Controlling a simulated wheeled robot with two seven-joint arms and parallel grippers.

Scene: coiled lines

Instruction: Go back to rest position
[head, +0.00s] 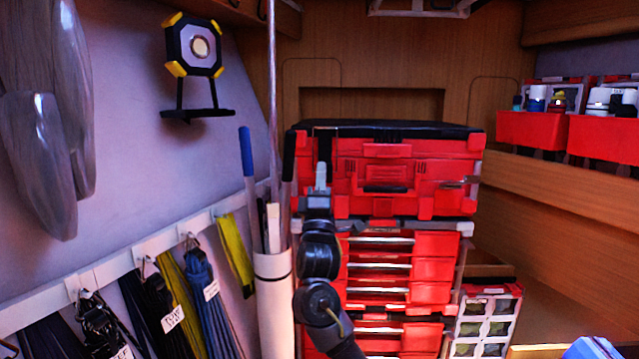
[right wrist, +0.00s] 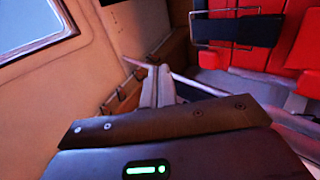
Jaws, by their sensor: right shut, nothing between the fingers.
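My right arm comes up from the bottom middle of the head view. My right gripper (head: 321,172) points upward in front of the left side of a red toolbox stack (head: 440,205). In the right wrist view its two pale fingers (right wrist: 157,85) lie together, shut with nothing between them. I cannot tell whether the gripper touches the stack. My left gripper is not in view.
A white tube (head: 273,300) holding long rods stands left of my right arm. Coiled lines (head: 200,285) hang from a white rail (head: 110,265) on the left wall. A work light (head: 196,48) is above. Red bins (head: 530,130) sit on the right shelf.

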